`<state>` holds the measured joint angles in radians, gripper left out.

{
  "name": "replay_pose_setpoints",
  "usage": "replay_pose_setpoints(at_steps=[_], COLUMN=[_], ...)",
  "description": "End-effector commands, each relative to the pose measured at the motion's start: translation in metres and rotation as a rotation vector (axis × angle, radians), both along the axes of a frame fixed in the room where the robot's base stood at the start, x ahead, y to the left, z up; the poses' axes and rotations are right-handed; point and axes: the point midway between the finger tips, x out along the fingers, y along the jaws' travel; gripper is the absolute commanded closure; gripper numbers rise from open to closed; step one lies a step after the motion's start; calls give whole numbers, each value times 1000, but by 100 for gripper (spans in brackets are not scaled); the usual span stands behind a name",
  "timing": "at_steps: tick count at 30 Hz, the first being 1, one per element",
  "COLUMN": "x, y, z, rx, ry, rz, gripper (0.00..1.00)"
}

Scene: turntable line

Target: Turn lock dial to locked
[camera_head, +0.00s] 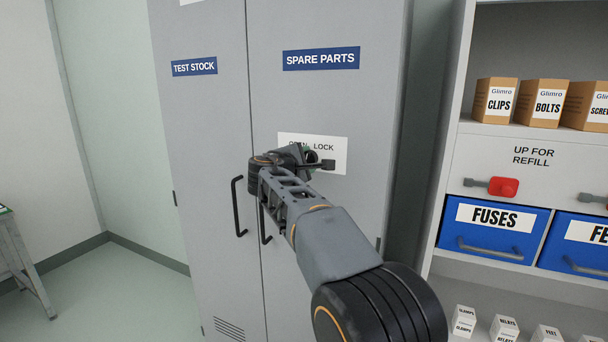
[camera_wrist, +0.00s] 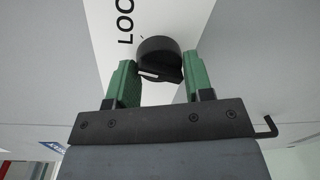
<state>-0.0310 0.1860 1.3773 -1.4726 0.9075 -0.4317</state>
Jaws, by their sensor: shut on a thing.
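The lock dial (camera_wrist: 156,46) is a black round knob with a raised grip bar, on a white label plate (camera_head: 338,160) on the right door of the grey cabinet. The plate reads OPEN and LOCK; my arm partly covers OPEN. In the wrist view, the dial stands between the green fingers of my gripper (camera_wrist: 159,62), which is shut on its grip bar. Part of the word LOCK shows up and left of the dial. In the head view my gripper (camera_head: 312,162) is at the plate and hides most of the dial, so its pointing direction is unclear.
A bench (camera_head: 22,265) stands far left, with clear floor between.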

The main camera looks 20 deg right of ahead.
Motion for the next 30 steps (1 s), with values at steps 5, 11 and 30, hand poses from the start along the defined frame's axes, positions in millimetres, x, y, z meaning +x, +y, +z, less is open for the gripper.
replay_pose_setpoints(at_steps=[5,11,30], x=[0,-1,-1], y=[-1,-1,-1], z=[-3,-2,2], rx=[110,220,384], ry=[-124,-244,-422], rz=[0,-1,0], gripper=[76,76,76])
